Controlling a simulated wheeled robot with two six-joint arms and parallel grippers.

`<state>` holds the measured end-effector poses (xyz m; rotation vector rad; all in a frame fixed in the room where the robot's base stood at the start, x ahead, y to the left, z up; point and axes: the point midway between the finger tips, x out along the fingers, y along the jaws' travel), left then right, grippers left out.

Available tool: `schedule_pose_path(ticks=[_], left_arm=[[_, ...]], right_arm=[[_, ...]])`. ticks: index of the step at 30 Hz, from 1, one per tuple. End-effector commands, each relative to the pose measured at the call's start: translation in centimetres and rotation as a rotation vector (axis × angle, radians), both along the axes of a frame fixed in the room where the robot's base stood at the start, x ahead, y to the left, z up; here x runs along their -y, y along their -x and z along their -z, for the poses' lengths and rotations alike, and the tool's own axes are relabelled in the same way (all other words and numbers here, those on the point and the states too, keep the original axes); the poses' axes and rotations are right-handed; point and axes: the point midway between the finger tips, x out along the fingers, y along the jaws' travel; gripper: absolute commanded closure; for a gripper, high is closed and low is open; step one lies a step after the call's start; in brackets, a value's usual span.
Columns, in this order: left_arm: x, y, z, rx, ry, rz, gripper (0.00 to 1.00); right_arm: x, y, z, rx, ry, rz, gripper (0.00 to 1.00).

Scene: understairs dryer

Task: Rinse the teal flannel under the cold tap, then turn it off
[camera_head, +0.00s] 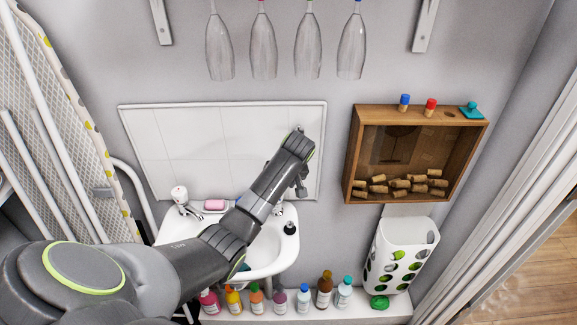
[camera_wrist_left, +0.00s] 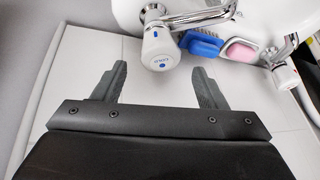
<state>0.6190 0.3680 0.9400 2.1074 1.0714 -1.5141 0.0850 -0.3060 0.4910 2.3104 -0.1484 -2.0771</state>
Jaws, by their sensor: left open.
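The cold tap (camera_wrist_left: 158,48) has a white knob with a blue dot and shows in the left wrist view. In the head view it is mostly hidden behind my left arm. My left gripper (camera_wrist_left: 157,72) is open and empty, with the knob just beyond and roughly between its fingertips, apart from them. A small teal patch (camera_head: 243,267), perhaps the flannel, shows in the white basin (camera_head: 284,250) beside my forearm; the rest is hidden. I cannot tell whether water runs. My right gripper is not in view.
The other tap (camera_head: 181,198) stands at the basin's left, near pink soap (camera_head: 215,205). A blue brush-like item (camera_wrist_left: 201,42) lies beside the soap. White tiles (camera_head: 165,145) back the basin. Several bottles (camera_head: 303,297) stand below; a wooden box (camera_head: 352,160) hangs at right.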

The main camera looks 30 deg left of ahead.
Motion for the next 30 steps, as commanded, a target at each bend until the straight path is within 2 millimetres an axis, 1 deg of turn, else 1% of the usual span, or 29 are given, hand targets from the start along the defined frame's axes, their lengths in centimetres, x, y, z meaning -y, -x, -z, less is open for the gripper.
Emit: schedule_pose_path(ticks=[1, 7, 8, 9, 11, 15, 19, 23, 30], left_arm=[[0.5, 0.1, -1.1, 0.006, 0.0, 0.003, 0.34], [2.4, 0.8, -5.6, 0.008, 0.002, 0.002, 0.34], [2.7, 0.9, -6.5, 0.006, 0.002, 0.002, 0.34], [3.1, 1.1, -7.9, 0.004, 0.001, 0.002, 0.34], [3.7, 1.4, -9.2, 0.003, 0.002, 0.002, 0.34], [4.1, 1.6, -10.2, -0.001, 0.001, 0.0, 0.34], [4.4, 1.7, -10.8, -0.001, 0.001, 0.0, 0.34], [4.6, 1.8, -11.0, -0.001, 0.001, 0.0, 0.34], [4.6, 1.8, -11.0, 0.0, 0.0, -0.001, 0.34]], right_arm=[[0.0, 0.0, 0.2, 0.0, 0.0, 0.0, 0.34], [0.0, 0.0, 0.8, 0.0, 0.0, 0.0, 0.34], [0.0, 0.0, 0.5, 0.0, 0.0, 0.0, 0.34], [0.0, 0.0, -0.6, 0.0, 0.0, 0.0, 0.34], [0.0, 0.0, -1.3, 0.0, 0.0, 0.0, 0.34], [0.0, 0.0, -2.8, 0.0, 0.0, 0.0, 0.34], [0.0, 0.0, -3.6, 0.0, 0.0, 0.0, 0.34], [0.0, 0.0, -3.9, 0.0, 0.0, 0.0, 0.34], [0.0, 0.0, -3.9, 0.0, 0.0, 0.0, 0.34]])
